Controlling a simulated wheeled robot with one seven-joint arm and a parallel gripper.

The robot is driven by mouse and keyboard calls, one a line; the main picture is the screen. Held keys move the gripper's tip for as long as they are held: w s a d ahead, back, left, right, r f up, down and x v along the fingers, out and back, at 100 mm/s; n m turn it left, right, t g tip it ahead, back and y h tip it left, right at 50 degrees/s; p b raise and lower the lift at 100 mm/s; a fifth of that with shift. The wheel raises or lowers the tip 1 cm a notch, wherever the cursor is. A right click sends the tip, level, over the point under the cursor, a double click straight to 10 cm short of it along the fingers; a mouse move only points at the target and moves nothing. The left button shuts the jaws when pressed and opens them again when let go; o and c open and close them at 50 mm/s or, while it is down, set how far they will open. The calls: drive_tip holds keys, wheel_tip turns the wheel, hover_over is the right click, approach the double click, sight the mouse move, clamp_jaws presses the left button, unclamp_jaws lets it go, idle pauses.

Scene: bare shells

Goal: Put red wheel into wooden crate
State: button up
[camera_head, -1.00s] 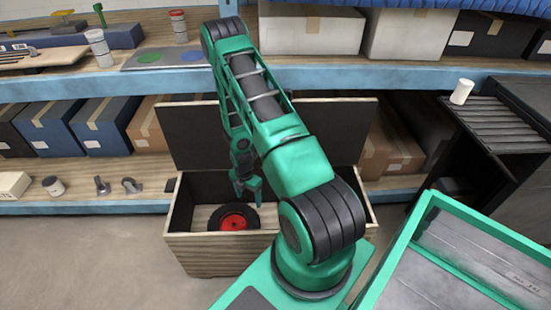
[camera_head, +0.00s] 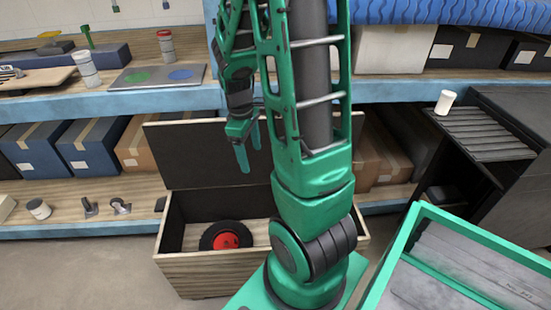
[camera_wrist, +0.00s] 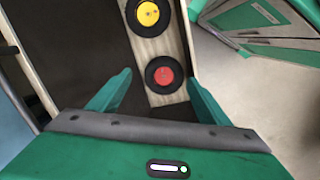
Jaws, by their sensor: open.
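The red wheel (camera_head: 226,236), a black tyre with a red hub, lies flat on the floor of the open wooden crate (camera_head: 195,274), in its left part. It also shows in the wrist view (camera_wrist: 164,75), beside a yellow-hubbed wheel (camera_wrist: 147,13) in the same crate. In the head view my arm hides the crate's right part, and the yellow wheel is not visible there. My gripper (camera_head: 248,152) is open and empty, raised above the crate in front of its upright dark lid (camera_head: 190,155). It is apart from the red wheel.
Shelves with boxes (camera_head: 95,145) stand behind the crate. A green-rimmed bin (camera_head: 485,233) is at front right. Bare floor lies at front left.

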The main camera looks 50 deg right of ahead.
drive_tip(key=s+a+r+m, duration=0.3)
drive_tip(key=s+r+m, duration=0.2)
drive_tip(key=s, duration=0.3)
drive_tip(key=s+a+r+m+y, duration=0.1)
drive_tip(key=s+a+r+m, duration=0.3)
drive_tip(key=s, duration=0.5)
wheel_tip(320, 180, up, 3)
drive_tip(key=shift+a+f+m, duration=0.15)
drive_tip(key=shift+a+m, duration=0.15)
drive_tip(key=shift+m, duration=0.5)
